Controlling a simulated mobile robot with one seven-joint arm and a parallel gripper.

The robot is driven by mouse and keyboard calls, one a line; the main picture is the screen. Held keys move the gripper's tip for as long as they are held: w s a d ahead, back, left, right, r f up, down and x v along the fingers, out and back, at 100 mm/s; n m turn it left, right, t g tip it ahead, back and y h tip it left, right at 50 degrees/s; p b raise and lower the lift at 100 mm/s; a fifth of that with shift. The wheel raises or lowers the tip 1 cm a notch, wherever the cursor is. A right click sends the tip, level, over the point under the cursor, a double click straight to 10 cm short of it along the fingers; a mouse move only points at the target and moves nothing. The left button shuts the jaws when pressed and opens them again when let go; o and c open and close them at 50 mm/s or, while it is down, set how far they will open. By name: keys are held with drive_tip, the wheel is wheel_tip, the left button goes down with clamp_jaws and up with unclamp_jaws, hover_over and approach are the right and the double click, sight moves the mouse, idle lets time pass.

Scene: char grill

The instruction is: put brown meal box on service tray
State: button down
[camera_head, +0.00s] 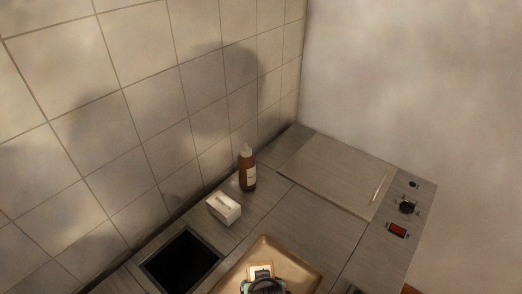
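The tan service tray (292,258) lies on the counter at the bottom middle, its near part cut off by the picture's edge. My gripper (262,284) shows only in part at the bottom edge, over the tray. A small pale, brown-edged square thing (260,270) shows right at its far side. It may be the brown meal box, but too little shows to be sure, or to tell whether it is held or rests on the tray. The fingertips are not clear.
A white box (224,207) and a brown bottle (247,169) with a pale cap stand beyond the tray, near the tiled wall (130,110). A dark square opening (182,262) is at left. A flat metal lid (325,172) and a control panel (404,206) are at right.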

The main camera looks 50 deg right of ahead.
drive_tip(key=shift+f, duration=0.65)
drive_tip(key=shift+f, duration=0.2)
unclamp_jaws()
drive_tip(key=shift+r, duration=0.1)
